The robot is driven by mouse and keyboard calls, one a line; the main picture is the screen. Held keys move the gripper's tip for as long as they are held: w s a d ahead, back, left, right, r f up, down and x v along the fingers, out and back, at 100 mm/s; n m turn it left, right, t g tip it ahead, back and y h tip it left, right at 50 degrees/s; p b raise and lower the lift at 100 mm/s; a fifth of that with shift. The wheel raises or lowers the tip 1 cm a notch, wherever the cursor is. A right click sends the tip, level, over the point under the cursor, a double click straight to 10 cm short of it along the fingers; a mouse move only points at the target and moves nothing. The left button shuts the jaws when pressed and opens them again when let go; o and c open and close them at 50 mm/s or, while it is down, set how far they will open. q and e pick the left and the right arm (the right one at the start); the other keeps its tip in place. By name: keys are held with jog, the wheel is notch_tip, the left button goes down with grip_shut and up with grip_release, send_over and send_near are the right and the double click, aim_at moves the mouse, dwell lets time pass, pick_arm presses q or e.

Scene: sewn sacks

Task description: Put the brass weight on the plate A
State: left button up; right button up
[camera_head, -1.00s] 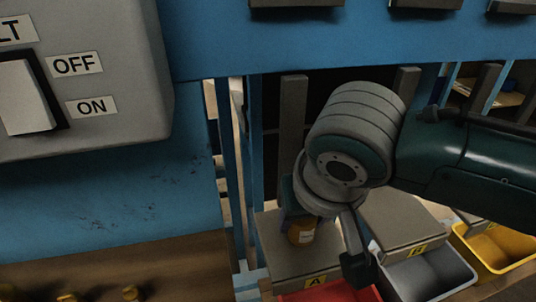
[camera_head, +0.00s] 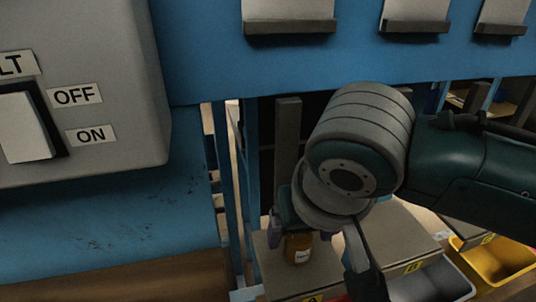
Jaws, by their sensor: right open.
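The brass weight (camera_head: 298,248), an orange-brown cylinder with a white label, appears upright on plate A (camera_head: 275,275), a grey plate whose yellow label is cut by the lower picture edge. My right gripper (camera_head: 301,231) is directly above it and points down. Its jaws are open, with a finger on either side of the weight's upper part. My wrist hides part of the space above the weight, and I cannot tell whether a finger touches it. My left gripper is not in view.
Plate B (camera_head: 400,240) lies right of plate A. A grey bin (camera_head: 436,282) and a yellow bin (camera_head: 500,262) are at the lower right. A grey post (camera_head: 287,140) rises behind plate A. A grey switch box (camera_head: 100,150) is at the left.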

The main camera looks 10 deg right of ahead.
jog(key=p+v, duration=0.2)
jog(key=v, duration=0.7)
jog(key=s+a+f+n+y, duration=0.1)
jog(key=s+a+f+y, duration=0.1)
jog(key=s, duration=0.4)
jog(key=s+d+f+n+h, duration=0.1)
jog(key=s+d, duration=0.8)
jog(key=s, duration=0.1)
jog(key=shift+f+n+g+h, duration=0.15)
jog(key=shift+n+g+h, duration=0.15)
jog(key=shift+g, duration=0.1)
jog(key=shift+d, duration=0.15)
